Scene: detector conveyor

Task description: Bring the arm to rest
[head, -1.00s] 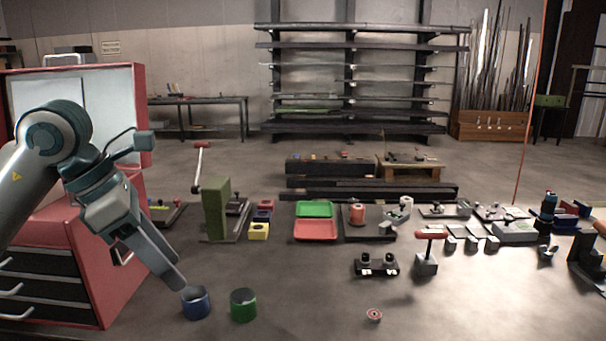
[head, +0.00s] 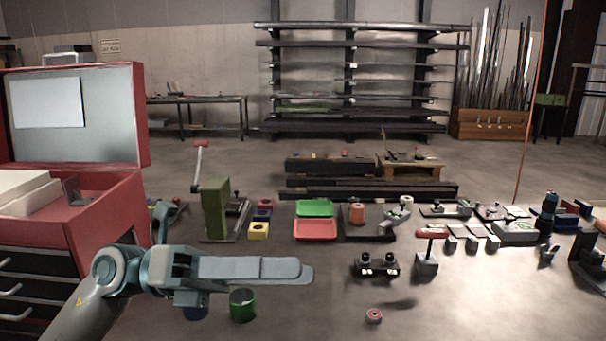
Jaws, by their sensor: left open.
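My left arm comes in from the lower left of the head view. Its gripper (head: 302,272) points to the right, level, with the fingers seen edge-on and overlapping in the picture. Nothing shows between the fingers. The gripper is over the floor, apart from the objects around it. A blue cup (head: 196,313) is partly hidden behind the gripper's base. A green cup (head: 243,306) stands just below the fingers in the picture. My right gripper is not in view.
A red tool cabinet (head: 107,215) stands at the left, close to my arm. Green (head: 315,208) and red (head: 315,229) trays lie at the centre. A black twin-knob fixture (head: 377,268), a red-handled tool (head: 428,257) and a small red disc (head: 374,316) are to the right.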

